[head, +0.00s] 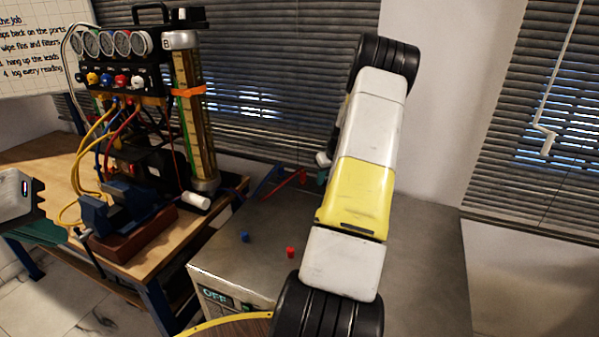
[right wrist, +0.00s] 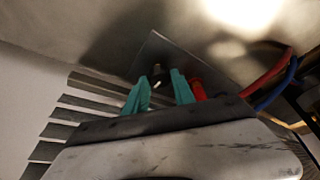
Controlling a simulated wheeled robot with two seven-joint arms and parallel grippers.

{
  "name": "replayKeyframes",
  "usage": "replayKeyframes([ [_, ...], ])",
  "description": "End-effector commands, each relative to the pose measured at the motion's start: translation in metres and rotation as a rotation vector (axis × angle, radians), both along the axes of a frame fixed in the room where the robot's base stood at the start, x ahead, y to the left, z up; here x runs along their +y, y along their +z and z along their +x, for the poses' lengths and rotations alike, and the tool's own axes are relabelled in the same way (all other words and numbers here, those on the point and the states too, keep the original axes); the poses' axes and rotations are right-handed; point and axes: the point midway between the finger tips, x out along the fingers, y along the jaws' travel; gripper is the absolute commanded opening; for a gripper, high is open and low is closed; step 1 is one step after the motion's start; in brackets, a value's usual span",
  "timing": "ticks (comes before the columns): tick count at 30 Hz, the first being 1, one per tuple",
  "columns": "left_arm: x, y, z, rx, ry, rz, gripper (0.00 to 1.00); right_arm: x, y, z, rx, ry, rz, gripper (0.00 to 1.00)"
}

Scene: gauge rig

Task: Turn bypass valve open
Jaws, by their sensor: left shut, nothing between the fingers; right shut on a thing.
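My right arm reaches away over the grey table in the head view and hides most of its own gripper; a bit of teal finger shows beside the arm. In the right wrist view my right gripper (right wrist: 158,86) has its teal fingers closed around a small dark part (right wrist: 158,71), in front of a grey plate. Whether this part belongs to the bypass valve I cannot tell. A red bar (head: 285,185) lies close left of that gripper, and a red piece (right wrist: 198,90) shows beside the right finger. My left gripper (head: 38,197) is at the left edge, shut and empty, its fingertips unclear.
The gauge rig (head: 120,45) with dials, hoses and a clear column stands on the wooden bench (head: 28,158). A blue vise (head: 115,205) stands in front of it. Blue (head: 245,237) and red (head: 290,252) caps lie on the grey table (head: 425,260), whose right side is clear.

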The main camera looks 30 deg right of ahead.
Motion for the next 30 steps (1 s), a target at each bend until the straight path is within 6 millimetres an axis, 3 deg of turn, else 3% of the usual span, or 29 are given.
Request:
replayKeyframes([
  [4,0.000,0.000,0.000,0.000,0.000,0.000,0.00,0.000,0.000,0.000,-0.001,0.001,-0.001,0.00],
  [5,0.000,0.000,0.000,0.000,0.000,0.000,0.00,0.000,0.000,0.000,-0.001,0.001,-0.001,0.34],
  [8,0.000,0.000,0.000,0.000,0.000,0.000,0.00,0.000,0.000,0.000,-0.001,0.000,-0.001,0.52],
  [19,0.000,0.000,0.000,0.000,0.000,0.000,0.00,0.000,0.004,-0.002,-0.001,-0.001,-0.001,0.52],
  [30,0.000,0.000,0.000,0.000,0.000,0.000,0.00,0.001,0.058,-0.023,-0.002,-0.003,-0.001,0.52],
])
